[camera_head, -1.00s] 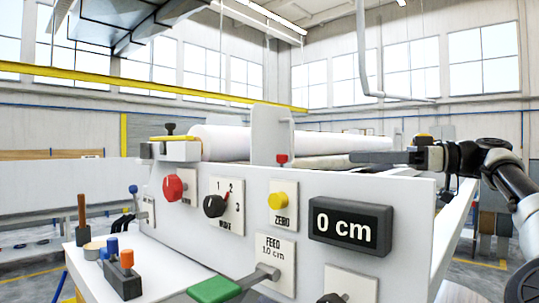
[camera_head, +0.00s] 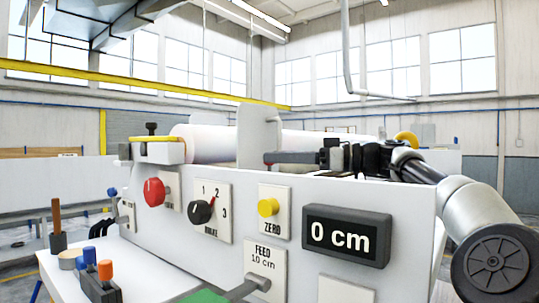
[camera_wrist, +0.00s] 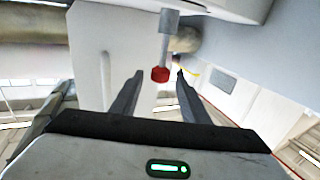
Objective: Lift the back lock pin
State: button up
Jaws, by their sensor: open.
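A pin with a red knob on a grey shaft (camera_wrist: 168,25) shows in the wrist view, by a white upright plate (camera_wrist: 98,50); I take it for the back lock pin. Its red knob (camera_wrist: 160,75) appears between my two fingertips, and a gap shows on each side. In the head view my gripper (camera_head: 274,157) reaches in from the right, level with the red knob (camera_head: 268,159) beside the white plate (camera_head: 257,130). My gripper is open and holds nothing. The fingers partly hide the knob in the head view.
The white machine front carries a red knob (camera_head: 154,192), a black selector (camera_head: 201,211), a yellow button (camera_head: 268,207) and a display (camera_head: 346,236) reading 0 cm. A white roll (camera_head: 207,140) lies behind, with a black-knobbed pin (camera_head: 151,128) at its left.

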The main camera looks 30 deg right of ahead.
jog(key=shift+x, duration=1.45)
jog(key=shift+c, duration=0.3)
grip_shut()
